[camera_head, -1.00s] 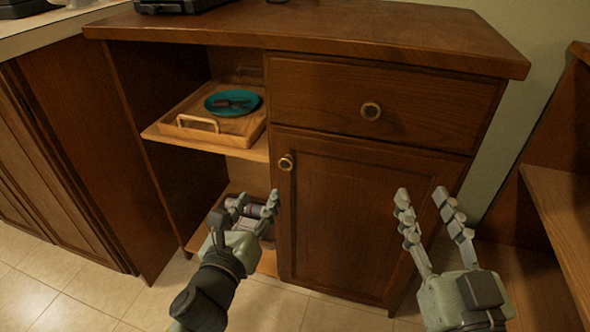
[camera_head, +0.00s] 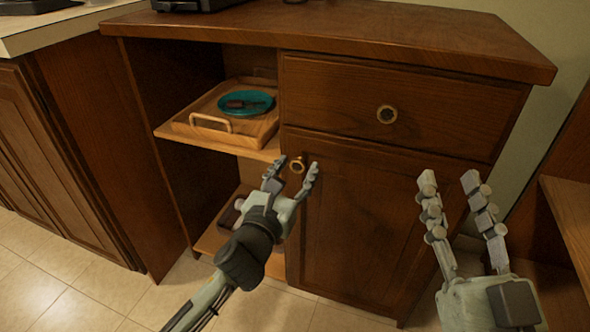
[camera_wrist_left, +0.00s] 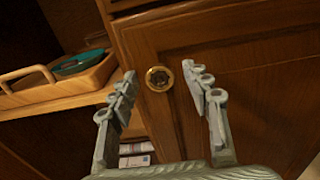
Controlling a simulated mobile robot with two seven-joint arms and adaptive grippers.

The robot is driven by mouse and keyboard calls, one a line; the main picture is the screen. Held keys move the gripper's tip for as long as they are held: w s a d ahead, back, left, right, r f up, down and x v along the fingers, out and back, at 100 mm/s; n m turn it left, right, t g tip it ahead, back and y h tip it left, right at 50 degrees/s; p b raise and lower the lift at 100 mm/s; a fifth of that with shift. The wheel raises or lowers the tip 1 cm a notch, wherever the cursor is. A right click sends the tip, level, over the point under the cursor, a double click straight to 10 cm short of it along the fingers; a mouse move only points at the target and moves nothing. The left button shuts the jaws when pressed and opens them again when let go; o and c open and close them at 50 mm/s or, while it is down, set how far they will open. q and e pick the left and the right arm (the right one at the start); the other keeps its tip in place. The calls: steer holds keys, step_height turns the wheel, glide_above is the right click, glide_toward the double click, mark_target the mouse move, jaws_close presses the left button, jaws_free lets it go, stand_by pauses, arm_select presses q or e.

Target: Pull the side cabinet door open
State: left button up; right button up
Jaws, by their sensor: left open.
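The side cabinet door (camera_head: 365,215) is a dark wood panel below a drawer, and it looks shut. Its round brass knob (camera_head: 297,166) sits at the door's upper left corner. My left gripper (camera_head: 290,168) is open, with its fingertips just around the knob in the head view. In the left wrist view, the knob (camera_wrist_left: 159,78) shows between the two spread fingers of the left gripper (camera_wrist_left: 160,84); I cannot tell whether they touch it. My right gripper (camera_head: 452,180) is open and empty in front of the door's right side.
The drawer (camera_head: 400,105) above the door is shut and has its own knob (camera_head: 387,114). Left of the door is an open shelf with a wooden tray (camera_head: 190,122) holding a teal plate (camera_head: 244,103). A wooden shelf unit (camera_head: 572,205) stands at the right.

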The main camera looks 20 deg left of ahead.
arm_select(q)
jaws_close()
steer(key=shift+s, duration=0.15)
stand_by(0.4)
